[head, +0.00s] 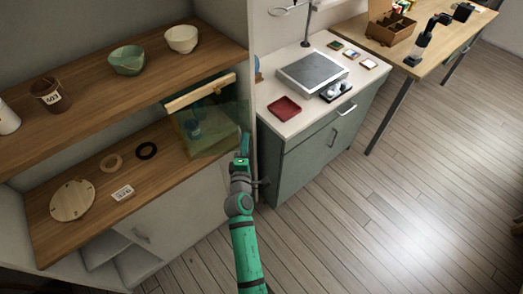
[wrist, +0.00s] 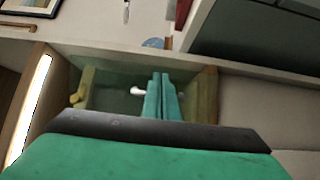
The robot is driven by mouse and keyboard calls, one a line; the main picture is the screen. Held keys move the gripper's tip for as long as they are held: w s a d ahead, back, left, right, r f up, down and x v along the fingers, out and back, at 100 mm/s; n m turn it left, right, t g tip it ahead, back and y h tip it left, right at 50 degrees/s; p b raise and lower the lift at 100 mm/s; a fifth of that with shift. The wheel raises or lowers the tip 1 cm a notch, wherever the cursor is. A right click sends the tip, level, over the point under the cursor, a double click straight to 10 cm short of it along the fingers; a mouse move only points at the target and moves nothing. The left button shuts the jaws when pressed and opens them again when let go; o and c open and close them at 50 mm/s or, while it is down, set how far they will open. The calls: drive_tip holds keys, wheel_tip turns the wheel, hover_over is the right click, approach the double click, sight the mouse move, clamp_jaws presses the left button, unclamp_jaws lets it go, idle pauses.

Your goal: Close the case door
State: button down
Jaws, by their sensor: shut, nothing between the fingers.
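The case (head: 200,92) stands on the lower wooden shelf, with a pale wood top edge and a bluish shape inside. Its door looks like a clear greenish glass pane (head: 222,132) standing out in front of the case, so it appears ajar; its exact angle is hard to tell. My gripper (head: 243,140) is shut and empty at the pane's right end, close to the shelf unit's right side. In the wrist view, my teal fingers (wrist: 161,97) are together in front of the case's wooden parts (wrist: 84,88). I cannot tell whether they touch the glass.
The shelf left of the case holds a round wooden disc (head: 73,200), two rings and a white label card (head: 123,193). Bowls (head: 127,60) and a cup stand on the upper shelf. A green cabinet (head: 312,150) with a red tray stands at right. The floor is clear.

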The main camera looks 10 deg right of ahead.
sight(244, 130)
drive_tip(key=w, duration=0.5)
drive_tip(key=shift+w, duration=0.25)
drive_tip(key=shift+w+a, duration=0.25)
drive_tip(key=shift+w, duration=0.35)
drive_tip(key=shift+w+a, duration=0.2)
drive_tip(key=shift+w, duration=0.35)
drive_tip(key=shift+s+d, duration=0.2)
drive_tip(key=shift+d, duration=0.25)
drive_tip(key=s+d, duration=0.8)
drive_tip(key=s, duration=0.1)
drive_tip(key=shift+s+d, duration=0.35)
drive_tip(key=shift+d, duration=0.05)
drive_tip(key=shift+s, duration=0.1)
